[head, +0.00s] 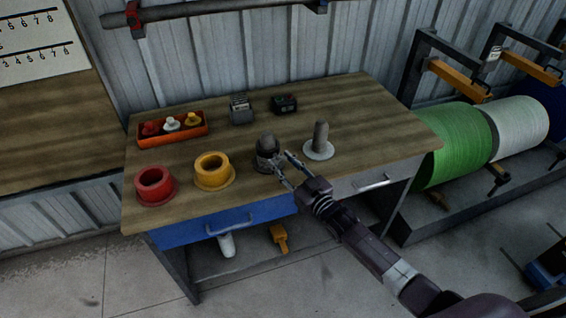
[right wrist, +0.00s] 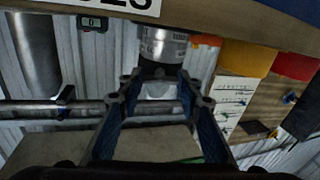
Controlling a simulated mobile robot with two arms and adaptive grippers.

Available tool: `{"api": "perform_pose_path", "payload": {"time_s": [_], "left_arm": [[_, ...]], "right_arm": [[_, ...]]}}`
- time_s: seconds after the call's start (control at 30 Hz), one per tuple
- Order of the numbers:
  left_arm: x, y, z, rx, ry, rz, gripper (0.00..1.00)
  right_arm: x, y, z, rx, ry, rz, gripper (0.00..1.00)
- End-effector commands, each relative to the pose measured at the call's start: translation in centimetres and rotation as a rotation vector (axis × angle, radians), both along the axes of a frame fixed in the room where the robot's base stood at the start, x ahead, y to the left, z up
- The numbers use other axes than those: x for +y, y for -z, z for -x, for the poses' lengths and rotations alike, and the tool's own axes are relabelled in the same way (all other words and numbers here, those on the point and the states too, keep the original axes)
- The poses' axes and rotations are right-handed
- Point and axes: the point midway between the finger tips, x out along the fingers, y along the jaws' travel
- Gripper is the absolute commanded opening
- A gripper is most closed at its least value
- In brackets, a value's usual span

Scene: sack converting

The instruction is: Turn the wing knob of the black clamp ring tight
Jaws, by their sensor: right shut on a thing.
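The black clamp ring (head: 264,164) sits low around a dark, round-topped post (head: 268,143) near the table's front edge. My right gripper (head: 281,163) reaches in from the lower right and meets the ring's right side. It is shut on the wing knob, which its fingers largely hide. In the right wrist view my right gripper (right wrist: 158,80) has its fingertips on a dark part just by a silver cylinder (right wrist: 163,46). How far the knob is turned cannot be told. My left gripper is not in view.
A yellow collar (head: 213,183) and a red collar (head: 157,195) stand left of the ring. A grey post on a white flange (head: 319,156) stands close on the right. Behind are an orange tray (head: 203,131) and two small devices. The right tabletop is clear.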

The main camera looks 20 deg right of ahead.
Motion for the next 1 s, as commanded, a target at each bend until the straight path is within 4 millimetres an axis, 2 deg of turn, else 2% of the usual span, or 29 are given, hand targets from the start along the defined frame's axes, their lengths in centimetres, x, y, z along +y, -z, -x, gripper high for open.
{"api": "perform_pose_path", "payload": {"time_s": [0.47, 1.0], "left_arm": [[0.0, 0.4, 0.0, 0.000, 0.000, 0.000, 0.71], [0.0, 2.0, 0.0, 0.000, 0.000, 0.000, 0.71]], "right_arm": [[0.0, 0.2, 0.1, 0.135, 0.000, -0.432, 0.08], [0.0, 0.4, 0.1, 0.286, 0.000, -0.923, 0.08]]}}
